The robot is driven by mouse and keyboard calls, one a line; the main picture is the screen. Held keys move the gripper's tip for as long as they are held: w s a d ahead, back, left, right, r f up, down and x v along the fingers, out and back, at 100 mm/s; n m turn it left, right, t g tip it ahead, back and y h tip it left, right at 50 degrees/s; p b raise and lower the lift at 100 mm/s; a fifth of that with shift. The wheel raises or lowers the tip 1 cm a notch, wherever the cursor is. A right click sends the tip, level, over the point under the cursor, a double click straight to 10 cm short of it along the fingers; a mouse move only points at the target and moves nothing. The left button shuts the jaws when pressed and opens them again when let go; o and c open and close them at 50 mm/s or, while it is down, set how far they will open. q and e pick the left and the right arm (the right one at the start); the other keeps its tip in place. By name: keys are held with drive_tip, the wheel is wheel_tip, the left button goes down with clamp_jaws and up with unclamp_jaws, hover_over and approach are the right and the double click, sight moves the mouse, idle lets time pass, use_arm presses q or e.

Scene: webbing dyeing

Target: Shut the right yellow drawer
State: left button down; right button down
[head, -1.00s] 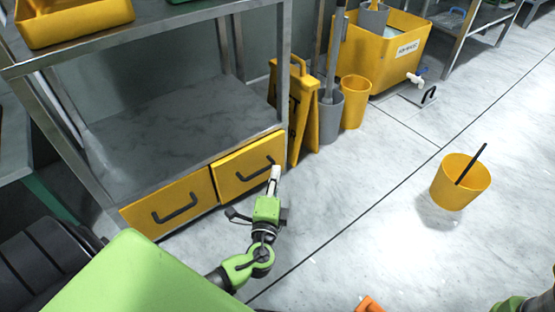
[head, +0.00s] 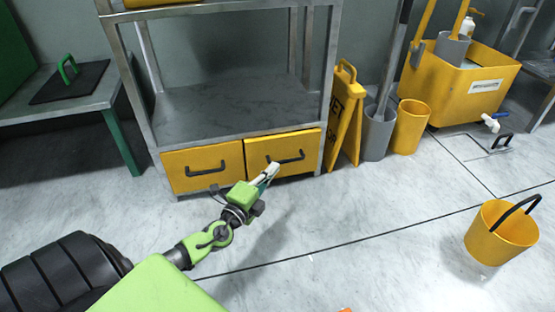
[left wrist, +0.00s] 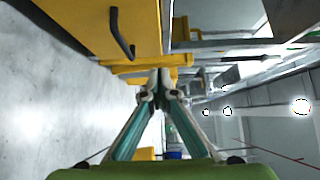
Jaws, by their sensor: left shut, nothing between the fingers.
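The right yellow drawer (head: 262,147) is under the metal rack's lower shelf, with a black bar handle on its front. Its front looks about level with the left yellow drawer (head: 178,158); a small gap cannot be ruled out. Contact cannot be told. In the left wrist view the closed fingertips (left wrist: 160,88) lie beside a yellow drawer front (left wrist: 85,18) with a black handle (left wrist: 122,35). My right gripper is out of view.
A yellow folding sign (head: 345,120), a grey bin (head: 377,137) and a yellow bin (head: 410,128) stand right of the rack. A yellow bucket (head: 500,238) stands on the floor at right. The floor before the drawers is open. A side table (head: 50,112) stands left.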

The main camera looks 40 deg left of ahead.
use_arm(q)
drive_tip(key=w+a+b, duration=0.1)
drive_tip(key=w, duration=0.2)
drive_tip(key=w+a+b, duration=0.1)
drive_tip(key=w, duration=0.3)
drive_tip(key=w+a, duration=0.1)
drive_tip(key=w, duration=0.3)
drive_tip(key=shift+w+a+f+b, duration=0.15)
drive_tip(key=shift+w+a+b, duration=0.1)
drive_tip(key=shift+b, duration=0.15)
drive_tip(key=shift+w+a, duration=0.35)
drive_tip(key=shift+a, duration=0.05)
